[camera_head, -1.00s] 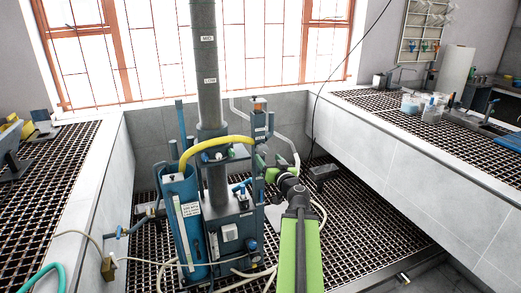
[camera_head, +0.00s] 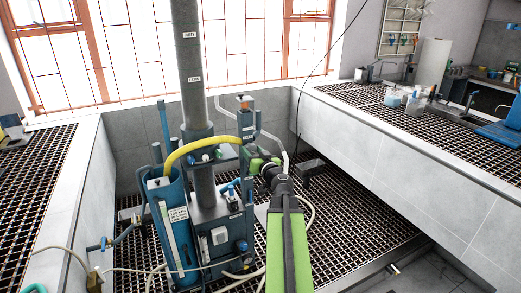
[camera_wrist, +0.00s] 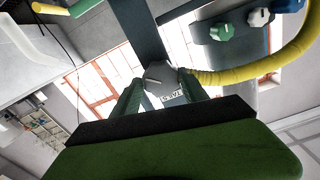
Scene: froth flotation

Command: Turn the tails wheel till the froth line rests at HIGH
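The flotation column (camera_head: 190,75) is a tall dark tube with a MID label (camera_head: 190,34) and a LOW label (camera_head: 194,79). Its top is cut off, and I cannot make out a froth line or a HIGH label. In the wrist view a grey faceted knob (camera_wrist: 160,75), apparently the tails wheel, has a small label (camera_wrist: 172,97) beside it. My gripper (camera_wrist: 161,84) has its two green fingers apart, one on each side of the knob; contact is unclear. In the head view my gripper (camera_head: 258,164) is at the right side of the rig and hides the knob.
A yellow hose (camera_head: 205,142) arches from the blue cylinder (camera_head: 170,225) across the rig. Green and white knobs (camera_wrist: 220,31) sit near my gripper. Grated benches (camera_head: 45,175) flank the rig; the right bench wall (camera_head: 410,165) stands clear of my arm. Loose hoses lie on the floor grating.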

